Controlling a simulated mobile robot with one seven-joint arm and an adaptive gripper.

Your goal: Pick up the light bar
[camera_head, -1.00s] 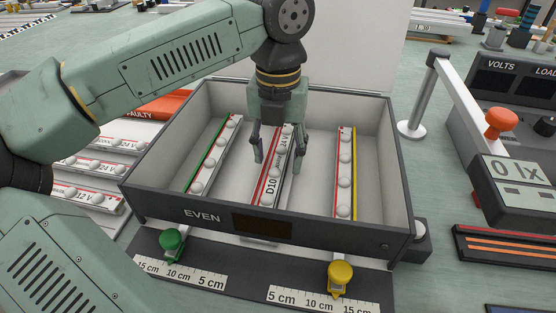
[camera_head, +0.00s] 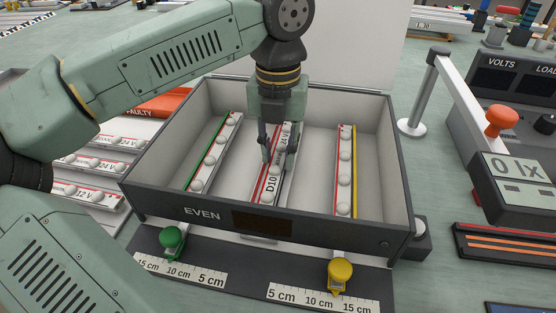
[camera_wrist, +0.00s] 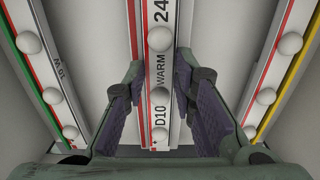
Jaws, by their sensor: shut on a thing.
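Three light bars with white round bulbs lie in the open box marked EVEN. The middle light bar (camera_head: 272,181), printed D10 and 24 V, has a red stripe; in the wrist view (camera_wrist: 159,70) it also reads WARM. My gripper (camera_head: 278,158) is down in the box around the middle bar, fingers on either side, shut on it. In the wrist view my gripper (camera_wrist: 160,100) seems to show slight gaps beside the bar, but the fingertips' contact is hard to see. The bar appears to rest on the box floor.
The left bar (camera_head: 212,158) has a green edge and the right bar (camera_head: 345,172) a yellow edge. The box (camera_head: 310,226) has raised walls all round. A post (camera_head: 425,90) and meter stand right.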

